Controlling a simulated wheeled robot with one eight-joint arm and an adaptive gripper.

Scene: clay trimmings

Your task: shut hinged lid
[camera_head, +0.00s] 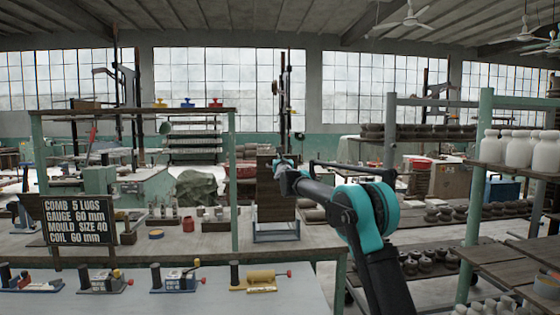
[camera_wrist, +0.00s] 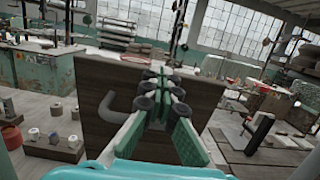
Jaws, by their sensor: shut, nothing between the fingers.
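The lid looks like a dark brown wooden panel (camera_wrist: 100,85). In the wrist view it stands steeply up, with a grey bent handle (camera_wrist: 116,107) on its near face. In the head view the panel (camera_head: 268,190) rises above a pale grey, shallow box or frame (camera_head: 276,238) on the bench, so it appears raised. The hinge cannot be made out. My gripper (camera_wrist: 158,78) is shut and empty, in front of the panel and right of the handle; whether it touches the panel cannot be told. In the head view my gripper (camera_head: 284,163) is small, near the panel's top.
The bench (camera_head: 205,245) holds small clay pieces and a tape roll (camera_head: 156,234) to the left. A sign (camera_head: 78,221) stands at front left. A shelf with white jars (camera_head: 518,150) stands right.

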